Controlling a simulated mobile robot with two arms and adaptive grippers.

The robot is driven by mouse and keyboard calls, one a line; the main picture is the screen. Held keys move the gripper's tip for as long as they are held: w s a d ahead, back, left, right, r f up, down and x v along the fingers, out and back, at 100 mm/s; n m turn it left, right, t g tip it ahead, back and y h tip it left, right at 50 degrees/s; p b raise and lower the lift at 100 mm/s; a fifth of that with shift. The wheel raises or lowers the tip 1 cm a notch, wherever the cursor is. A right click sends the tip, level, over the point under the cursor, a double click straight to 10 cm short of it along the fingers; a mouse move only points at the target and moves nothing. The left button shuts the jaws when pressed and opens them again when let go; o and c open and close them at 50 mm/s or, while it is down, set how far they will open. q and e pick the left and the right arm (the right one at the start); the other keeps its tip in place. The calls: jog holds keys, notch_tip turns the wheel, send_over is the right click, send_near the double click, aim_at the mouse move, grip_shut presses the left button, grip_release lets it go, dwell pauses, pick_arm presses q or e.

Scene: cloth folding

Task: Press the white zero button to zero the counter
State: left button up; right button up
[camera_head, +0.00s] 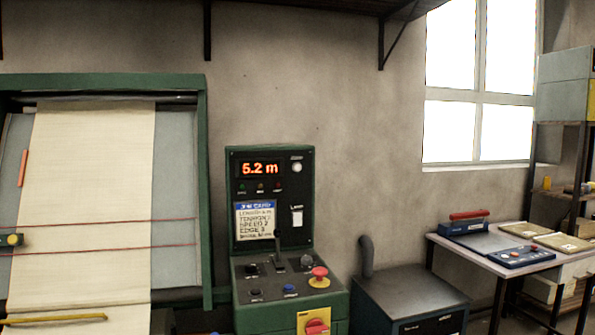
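The counter display (261,169) on the upright green-framed control panel (237,155) shows "5.2 m" in lit orange-red digits. A round white button (297,167) sits to the right of the display, with a small label above it that is too small to read. Nothing touches or covers it. A white rectangular switch or tag (297,216) is lower on the same panel. Neither of my grippers shows in the head view.
Below the panel is a sloped console with a lever (278,250), a blue button (289,289) and a red mushroom button (319,273). A cloth frame (205,180) with pale cloth (95,165) stands left. A dark cabinet (405,290) and a worktable (480,255) are right.

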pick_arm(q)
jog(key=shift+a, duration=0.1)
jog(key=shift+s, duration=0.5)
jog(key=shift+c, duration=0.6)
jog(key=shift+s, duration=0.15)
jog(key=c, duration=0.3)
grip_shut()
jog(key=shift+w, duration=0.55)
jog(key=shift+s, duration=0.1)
